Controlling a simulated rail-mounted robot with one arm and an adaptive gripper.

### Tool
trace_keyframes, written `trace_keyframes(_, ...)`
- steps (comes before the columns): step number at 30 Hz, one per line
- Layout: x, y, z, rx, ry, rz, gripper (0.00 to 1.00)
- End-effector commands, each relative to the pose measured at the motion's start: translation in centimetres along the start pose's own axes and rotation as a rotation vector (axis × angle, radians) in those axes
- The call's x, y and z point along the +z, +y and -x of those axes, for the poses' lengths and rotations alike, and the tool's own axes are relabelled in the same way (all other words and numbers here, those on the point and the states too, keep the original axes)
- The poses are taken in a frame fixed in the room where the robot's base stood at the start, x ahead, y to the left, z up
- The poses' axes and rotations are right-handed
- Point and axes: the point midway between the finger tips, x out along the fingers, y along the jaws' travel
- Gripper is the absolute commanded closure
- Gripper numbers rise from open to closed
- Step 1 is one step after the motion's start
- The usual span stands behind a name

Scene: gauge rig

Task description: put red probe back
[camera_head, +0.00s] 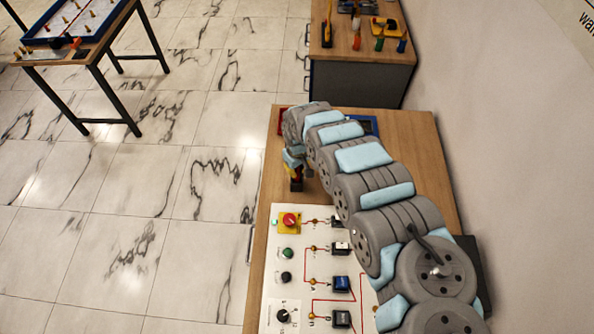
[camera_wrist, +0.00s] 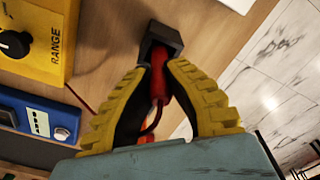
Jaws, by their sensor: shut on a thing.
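The red probe (camera_wrist: 158,80) is between the yellow fingers of my gripper (camera_wrist: 157,69) in the wrist view. My gripper is shut on it. The probe's far end is at the opening of a small dark square holder (camera_wrist: 163,38) on the wooden bench; I cannot tell how deep it sits in it. The fingertips are close to the holder's near rim.
In the wrist view a yellow box with a RANGE knob (camera_wrist: 40,38) and a blue box (camera_wrist: 38,115) stand left of the holder, with a thin red lead nearby. In the head view a white switch panel (camera_head: 300,262) lies at the bench front. Marble floor is left of the bench.

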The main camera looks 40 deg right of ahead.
Motion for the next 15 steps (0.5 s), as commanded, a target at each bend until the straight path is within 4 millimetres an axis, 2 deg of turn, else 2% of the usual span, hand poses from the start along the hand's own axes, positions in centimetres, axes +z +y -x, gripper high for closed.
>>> trace_keyframes(15,0.08,-0.05,-0.85,0.0,-0.001,0.0,1.0)
